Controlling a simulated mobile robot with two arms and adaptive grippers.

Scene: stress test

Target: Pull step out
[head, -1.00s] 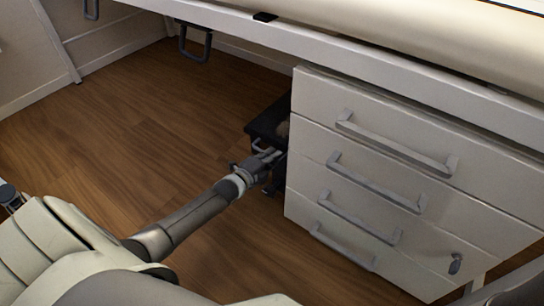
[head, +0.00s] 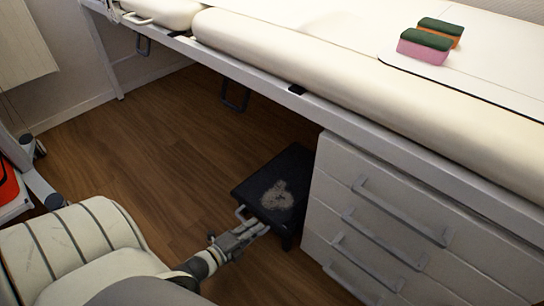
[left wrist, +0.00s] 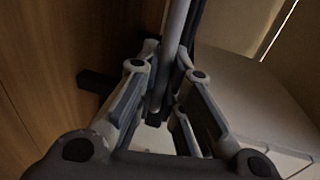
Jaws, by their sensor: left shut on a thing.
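The step (head: 290,180) is a low black stool with a worn pale patch on its top. In the head view it stands on the floor, left of the drawer cabinet, and its far part lies under the bed's edge. A grey handle (head: 240,213) sticks out from its near side. My left gripper (head: 262,229) is at the near side of the step, shut on this handle. In the left wrist view a grey bar (left wrist: 176,35) runs between the fingers of my left gripper (left wrist: 160,95). My right gripper is not in view.
The white drawer cabinet (head: 335,165) stands close to the right of the step. The padded bed (head: 300,60) overhangs behind, with two sponges (head: 424,47) on top. The wooden floor (head: 150,150) to the left is clear.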

